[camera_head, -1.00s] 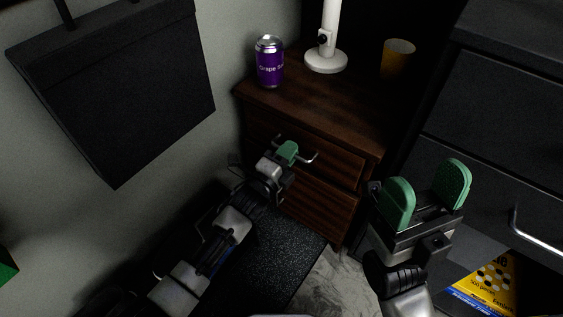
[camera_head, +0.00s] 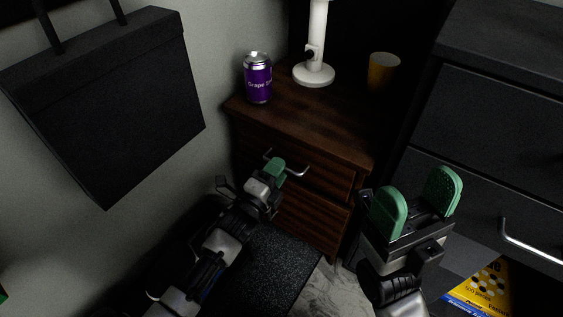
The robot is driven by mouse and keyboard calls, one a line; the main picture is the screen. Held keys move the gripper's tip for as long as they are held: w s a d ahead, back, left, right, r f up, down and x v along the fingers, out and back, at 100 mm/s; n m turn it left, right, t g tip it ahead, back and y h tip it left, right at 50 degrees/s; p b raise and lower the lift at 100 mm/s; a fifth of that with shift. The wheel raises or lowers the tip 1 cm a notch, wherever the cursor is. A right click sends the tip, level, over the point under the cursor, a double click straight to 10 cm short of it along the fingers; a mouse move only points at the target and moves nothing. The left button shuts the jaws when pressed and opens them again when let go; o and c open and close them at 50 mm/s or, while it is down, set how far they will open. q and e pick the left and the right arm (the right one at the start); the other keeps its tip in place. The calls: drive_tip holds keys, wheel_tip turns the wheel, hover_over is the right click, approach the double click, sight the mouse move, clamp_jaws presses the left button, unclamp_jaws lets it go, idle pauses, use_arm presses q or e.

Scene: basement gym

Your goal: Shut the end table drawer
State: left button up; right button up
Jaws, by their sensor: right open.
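The dark wooden end table (camera_head: 305,128) stands in the corner. Its upper drawer (camera_head: 318,171) has a silver bar handle (camera_head: 296,172) and looks about flush with the front; a small gap cannot be ruled out. A lower drawer (camera_head: 305,215) is below it. My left gripper (camera_head: 278,170) is at the upper drawer front, by the left end of the handle. Only one green fingertip shows clearly, so its opening is hidden. My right gripper (camera_head: 416,203) is open and empty, with green fingers apart, to the right of the end table.
A purple grape soda can (camera_head: 258,79), a white lamp base (camera_head: 313,74) and an orange cup (camera_head: 383,70) stand on the end table. A dark cabinet (camera_head: 490,130) with a handle is close on the right. A black bag (camera_head: 110,100) hangs on the left wall.

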use_arm(q)
drive_tip(key=p+v, duration=0.2)
drive_tip(key=v, duration=0.6)
drive_tip(key=shift+s+a, duration=0.2)
drive_tip(key=shift+s, duration=0.05)
